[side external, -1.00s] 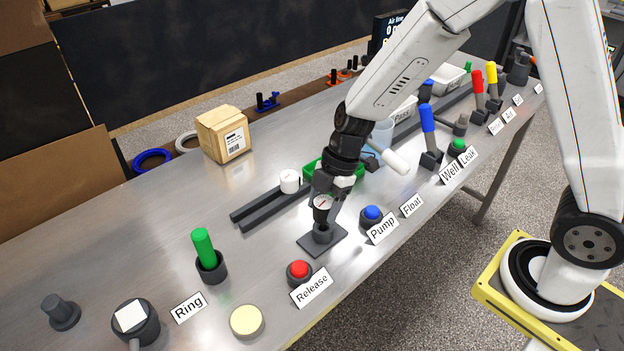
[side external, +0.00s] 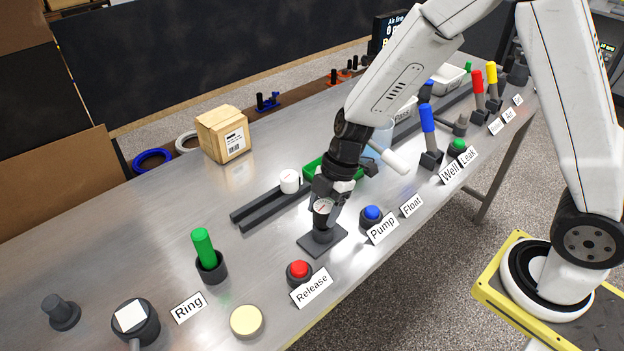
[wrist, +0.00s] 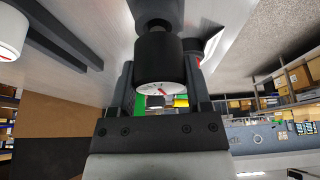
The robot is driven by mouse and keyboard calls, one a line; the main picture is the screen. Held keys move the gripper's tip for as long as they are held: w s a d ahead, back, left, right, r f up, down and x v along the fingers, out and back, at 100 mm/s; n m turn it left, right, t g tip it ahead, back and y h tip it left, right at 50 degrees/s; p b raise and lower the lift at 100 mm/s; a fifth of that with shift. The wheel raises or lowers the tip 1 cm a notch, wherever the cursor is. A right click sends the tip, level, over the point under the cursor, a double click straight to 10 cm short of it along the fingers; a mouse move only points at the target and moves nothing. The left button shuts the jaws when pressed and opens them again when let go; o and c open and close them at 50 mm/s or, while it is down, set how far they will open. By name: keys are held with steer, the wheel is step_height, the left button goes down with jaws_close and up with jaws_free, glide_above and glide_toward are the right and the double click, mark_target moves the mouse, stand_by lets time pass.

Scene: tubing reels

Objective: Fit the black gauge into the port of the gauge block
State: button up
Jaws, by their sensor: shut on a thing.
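The black gauge (side external: 323,208) has a white dial face with a red needle. It stands upright at the gauge block (side external: 313,247), a dark square plate with a raised round port. In the side view its lower end meets the top of the port; how deep it sits cannot be told. My gripper (side external: 329,194) is shut on the gauge from above.
A white gauge (side external: 290,181) rests on dark rails (side external: 265,207) left of the block. A red button (side external: 299,271), a blue button (side external: 372,214) and the Pump sign (side external: 382,229) stand close by.

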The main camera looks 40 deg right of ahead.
steer(key=shift+f, duration=1)
steer(key=o, duration=1.3)
steer(key=shift+o, duration=0.2)
steer(key=shift+v, duration=3.9)
